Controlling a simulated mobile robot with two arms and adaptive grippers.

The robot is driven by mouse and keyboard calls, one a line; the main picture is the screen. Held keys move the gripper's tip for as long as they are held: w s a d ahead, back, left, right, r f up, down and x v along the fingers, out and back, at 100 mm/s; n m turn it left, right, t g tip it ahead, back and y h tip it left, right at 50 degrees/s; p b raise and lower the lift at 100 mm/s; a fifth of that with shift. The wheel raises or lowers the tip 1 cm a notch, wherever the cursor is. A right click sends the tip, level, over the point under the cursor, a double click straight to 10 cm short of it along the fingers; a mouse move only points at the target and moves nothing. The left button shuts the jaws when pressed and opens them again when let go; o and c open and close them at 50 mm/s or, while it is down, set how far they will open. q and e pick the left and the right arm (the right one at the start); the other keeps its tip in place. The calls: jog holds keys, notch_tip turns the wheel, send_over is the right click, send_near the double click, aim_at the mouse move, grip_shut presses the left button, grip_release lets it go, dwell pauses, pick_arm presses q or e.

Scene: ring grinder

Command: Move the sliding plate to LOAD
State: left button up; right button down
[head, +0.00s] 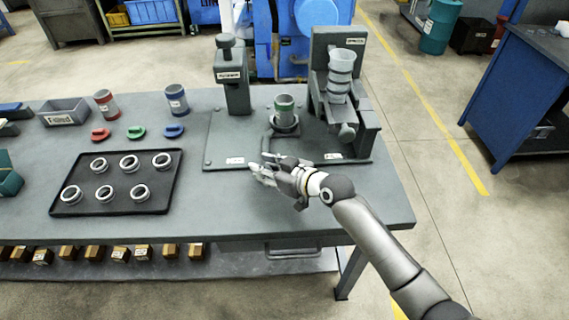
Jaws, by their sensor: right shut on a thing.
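The sliding plate (285,127) shows as a round grey holder on the grinder's flat base (222,135), carrying a green-banded cup (284,108). A dark handle (267,141) runs from its left side toward the front. My right gripper (262,167) is at the front end of this handle, shut on it; its fingers hide the grip. A small white label (235,161) lies on the base left of my gripper, and another (333,156) lies to its right. Their text is too small to read surely. My left gripper is not in view.
A grinder post (232,80) stands behind left, and a unit with stacked clear cups (341,75) stands right. A black tray (75,202) with several rings lies left. Red, green and blue items and banded cups stand behind it. The front right tabletop is clear.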

jog(key=shift+a, duration=0.75)
jog(key=c, duration=1.1)
grip_release()
jog(key=shift+d, duration=0.1)
jog(key=v, duration=1.2)
jog(key=shift+s, duration=0.1)
